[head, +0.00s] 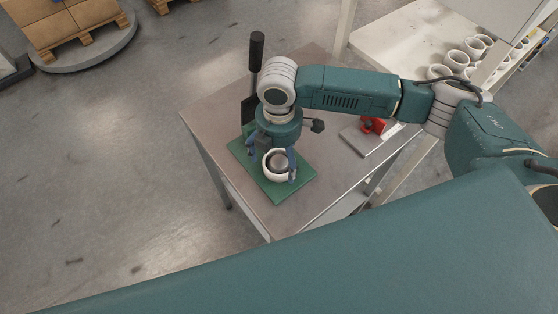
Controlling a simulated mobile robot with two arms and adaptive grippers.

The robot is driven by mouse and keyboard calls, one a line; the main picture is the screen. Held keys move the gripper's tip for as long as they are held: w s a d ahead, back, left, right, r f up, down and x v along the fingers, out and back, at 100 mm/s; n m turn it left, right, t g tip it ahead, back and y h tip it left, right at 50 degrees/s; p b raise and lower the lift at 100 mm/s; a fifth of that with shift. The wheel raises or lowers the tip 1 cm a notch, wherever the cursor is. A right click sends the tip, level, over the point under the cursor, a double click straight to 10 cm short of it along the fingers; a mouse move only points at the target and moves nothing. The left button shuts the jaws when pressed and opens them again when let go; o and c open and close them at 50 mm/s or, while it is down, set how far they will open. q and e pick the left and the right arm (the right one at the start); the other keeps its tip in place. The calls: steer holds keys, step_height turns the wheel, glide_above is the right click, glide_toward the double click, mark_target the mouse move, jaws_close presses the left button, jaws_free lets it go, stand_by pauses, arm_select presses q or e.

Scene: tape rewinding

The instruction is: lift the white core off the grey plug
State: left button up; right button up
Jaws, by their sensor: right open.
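The white core (268,171) shows as a white ring on the green base plate on the table. A dark grey round part, the grey plug (278,163), shows inside the ring. The gripper body hides part of the space behind the core. My left gripper is not in view.
The green plate (300,186) lies on a grey metal table (211,122). A black lever handle (256,50) stands behind my wrist. A red device (372,125) sits at the right. White rings (459,60) stand on a shelf at the upper right.

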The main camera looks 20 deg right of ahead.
steer(key=shift+f, duration=0.75)
steer(key=c, duration=1.2)
steer(key=shift+r, duration=0.1)
step_height(320, 180, up, 7)
steer(key=shift+f+b, duration=0.15)
steer(key=shift+b, duration=0.65)
steer(key=s+d, duration=0.3)
steer(key=s, duration=0.5)
steer(key=s+d+b, duration=0.1)
steer(key=s+d, duration=0.2)
steer(key=s, duration=0.6)
